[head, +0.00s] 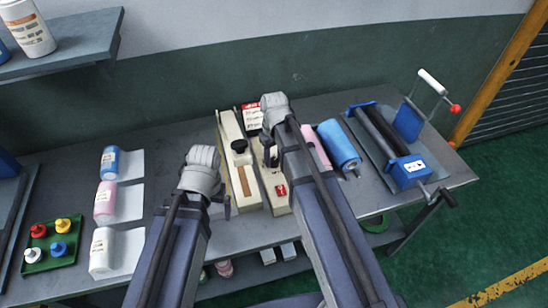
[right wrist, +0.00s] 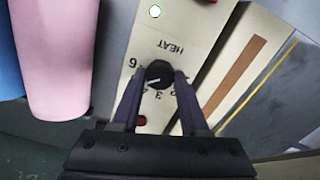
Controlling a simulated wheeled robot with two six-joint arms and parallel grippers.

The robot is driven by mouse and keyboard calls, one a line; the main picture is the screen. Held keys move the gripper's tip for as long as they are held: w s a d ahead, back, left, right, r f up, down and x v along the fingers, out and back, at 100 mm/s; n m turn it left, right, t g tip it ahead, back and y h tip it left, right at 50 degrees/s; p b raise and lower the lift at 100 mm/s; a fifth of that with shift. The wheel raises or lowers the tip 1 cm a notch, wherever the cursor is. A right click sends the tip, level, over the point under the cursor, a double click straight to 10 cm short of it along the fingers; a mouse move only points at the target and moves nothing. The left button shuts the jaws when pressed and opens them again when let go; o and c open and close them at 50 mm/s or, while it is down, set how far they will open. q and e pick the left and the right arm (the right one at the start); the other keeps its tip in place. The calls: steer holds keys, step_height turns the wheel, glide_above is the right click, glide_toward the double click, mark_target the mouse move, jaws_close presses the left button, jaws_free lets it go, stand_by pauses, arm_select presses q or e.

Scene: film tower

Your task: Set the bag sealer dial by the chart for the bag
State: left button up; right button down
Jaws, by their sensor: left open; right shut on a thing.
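The cream bag sealer (head: 246,180) stands on the table in the head view, with a black knob on its arm and a red switch at its near end. In the right wrist view its black dial (right wrist: 158,73) sits below the word HEAT, with a 6, 3 and 2 legible around it. The dial's white mark points to the lower left. My right gripper (right wrist: 156,80) is shut on the dial, one finger each side. A red-topped card (head: 252,115), perhaps the chart, stands behind the sealer; its text is too small. My left gripper (head: 225,207) is open beside the sealer, partly hidden.
A pink and a blue roll (head: 338,146) lie right of the sealer, before a blue roller machine (head: 408,168). A shelf (head: 85,40) overhangs the left.

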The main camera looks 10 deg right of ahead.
mark_target(274, 161)
stand_by(0.3)
steer(key=shift+c, duration=2.1)
jaws_free()
step_height(274, 161, up, 8)
steer(key=p, duration=0.8)
arm_select(q)
step_height(274, 161, up, 8)
arm_select(e)
steer(key=shift+f, duration=0.1)
arm_select(q)
steer(key=shift+f, duration=0.25)
arm_select(e)
steer(key=shift+f, duration=0.15)
